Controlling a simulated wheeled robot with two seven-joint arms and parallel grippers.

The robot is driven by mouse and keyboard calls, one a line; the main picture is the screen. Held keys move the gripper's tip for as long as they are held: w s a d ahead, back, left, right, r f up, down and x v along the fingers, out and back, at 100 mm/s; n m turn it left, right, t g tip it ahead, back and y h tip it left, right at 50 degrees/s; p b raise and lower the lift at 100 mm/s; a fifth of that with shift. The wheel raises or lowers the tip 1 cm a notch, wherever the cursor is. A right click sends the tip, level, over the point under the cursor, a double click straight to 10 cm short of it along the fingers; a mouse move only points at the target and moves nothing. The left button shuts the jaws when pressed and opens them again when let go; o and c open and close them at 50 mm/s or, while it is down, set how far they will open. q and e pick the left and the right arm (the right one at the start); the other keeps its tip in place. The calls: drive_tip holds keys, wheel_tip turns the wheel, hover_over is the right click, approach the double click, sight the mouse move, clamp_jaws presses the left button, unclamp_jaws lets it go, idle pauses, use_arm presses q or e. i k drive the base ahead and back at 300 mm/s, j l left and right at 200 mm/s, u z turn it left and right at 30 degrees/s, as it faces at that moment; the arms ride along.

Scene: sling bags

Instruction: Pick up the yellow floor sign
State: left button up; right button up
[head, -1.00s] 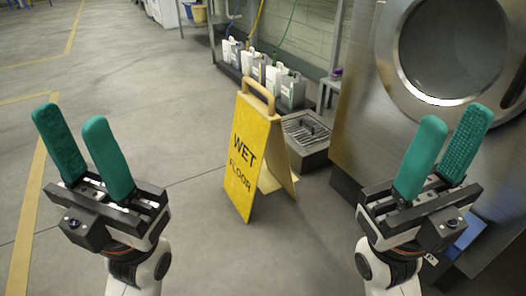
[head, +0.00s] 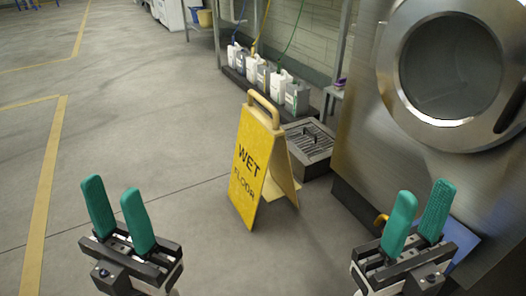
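The yellow floor sign (head: 250,168) reads "WET FLOOR" and stands upright, folded out as an A-frame, on the concrete floor in the middle of the head view. It has a loop handle (head: 264,106) at its top. My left gripper (head: 118,218) is open and empty, to the left of the sign and nearer to me. My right gripper (head: 416,222) is open and empty, to the right of the sign. Neither gripper touches the sign.
A large steel machine with a round door (head: 449,65) stands close on the right. A floor drain grate (head: 309,145) lies just behind the sign. Several jugs (head: 263,72) line the wall behind. The floor on the left is clear, with a yellow line (head: 42,195).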

sight(261, 144)
drive_tip(key=i+j+z, duration=0.1)
drive_tip(key=z, duration=0.6)
drive_tip(key=i+j+z, duration=0.25)
drive_tip(key=j, duration=0.4)
drive_tip(key=i+j+z, duration=0.25)
drive_tip(key=j, duration=0.45)
drive_tip(key=i+j+z, duration=0.15)
drive_tip(key=j, duration=0.2)
drive_tip(key=i+j, duration=0.1)
drive_tip(key=j, duration=0.15)
drive_tip(key=i+j, duration=0.15)
drive_tip(key=j, duration=0.15)
